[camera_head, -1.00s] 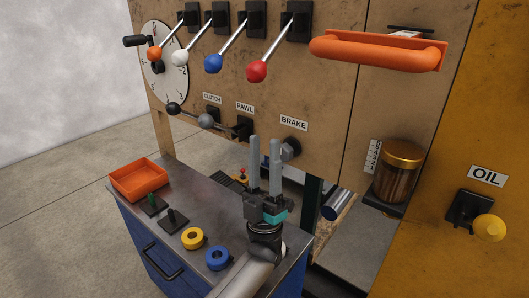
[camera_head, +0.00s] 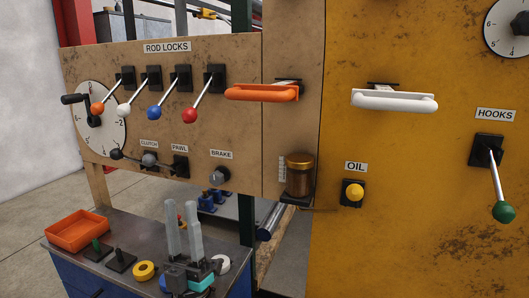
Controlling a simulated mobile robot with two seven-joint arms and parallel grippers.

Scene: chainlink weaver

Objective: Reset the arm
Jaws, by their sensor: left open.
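My left gripper (camera_head: 182,236) is in the camera_head view at the lower middle, over the right part of the bench top. Its two grey fingers point up and stand apart with nothing between them. It is below the wooden panel and apart from the levers and knobs. The rest of the arm runs down out of the picture. My right gripper does not show.
A grey bench (camera_head: 88,257) holds an orange tray (camera_head: 77,243), a yellow ring (camera_head: 145,271) and small pegs. The panel above bears rod-lock levers with coloured balls, a brake knob (camera_head: 219,175) and an orange handle (camera_head: 262,93). A white handle (camera_head: 394,101) and green-ball lever (camera_head: 503,212) are right.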

